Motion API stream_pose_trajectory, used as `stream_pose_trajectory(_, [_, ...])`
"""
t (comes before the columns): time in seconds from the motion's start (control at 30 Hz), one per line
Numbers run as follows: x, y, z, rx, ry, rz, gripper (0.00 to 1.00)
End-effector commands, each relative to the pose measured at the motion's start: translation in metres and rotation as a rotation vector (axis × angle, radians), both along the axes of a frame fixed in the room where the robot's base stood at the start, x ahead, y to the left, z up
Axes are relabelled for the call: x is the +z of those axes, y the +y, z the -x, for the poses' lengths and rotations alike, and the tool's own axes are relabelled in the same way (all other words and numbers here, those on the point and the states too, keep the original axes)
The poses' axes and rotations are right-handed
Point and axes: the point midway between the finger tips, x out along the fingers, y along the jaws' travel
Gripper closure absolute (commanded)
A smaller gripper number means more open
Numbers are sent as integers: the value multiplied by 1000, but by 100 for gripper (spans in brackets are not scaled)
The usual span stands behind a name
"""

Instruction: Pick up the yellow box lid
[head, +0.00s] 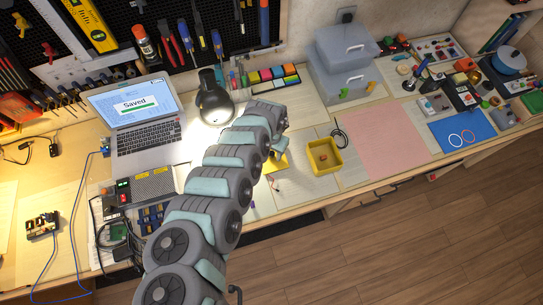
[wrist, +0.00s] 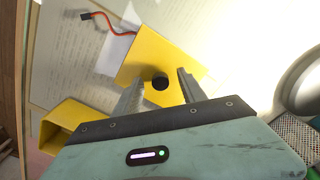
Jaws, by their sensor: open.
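The yellow box lid (wrist: 150,49) is a flat yellow square with a round black knob (wrist: 160,82) on it. It lies on the papers on the bench, and in the head view a part of it (head: 283,160) shows beside my arm's end. My gripper (wrist: 158,84) is open in the wrist view, with one finger on each side of the knob. I cannot tell whether the fingers touch it. In the head view my arm hides the gripper.
A small part with a red wire (wrist: 95,20) lies by the lid. A black lamp (head: 212,98) and a laptop (head: 150,137) stand to the left. Grey stacked cases (head: 340,82) are behind the box. A pink mat (head: 382,138) to the right is clear.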

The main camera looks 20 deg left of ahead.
Motion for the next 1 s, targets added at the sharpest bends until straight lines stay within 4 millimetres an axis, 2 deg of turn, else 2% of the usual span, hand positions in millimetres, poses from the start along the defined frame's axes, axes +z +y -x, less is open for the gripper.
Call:
stream_pose_trajectory(0.23, [0, 0, -1, 0, -1, -1, 53])
stream_pose_trajectory(0.8, [0, 0, -1, 0, -2, 0, 100])
stream_pose_trajectory(1.0, [0, 0, -1, 0, -2, 0, 100])
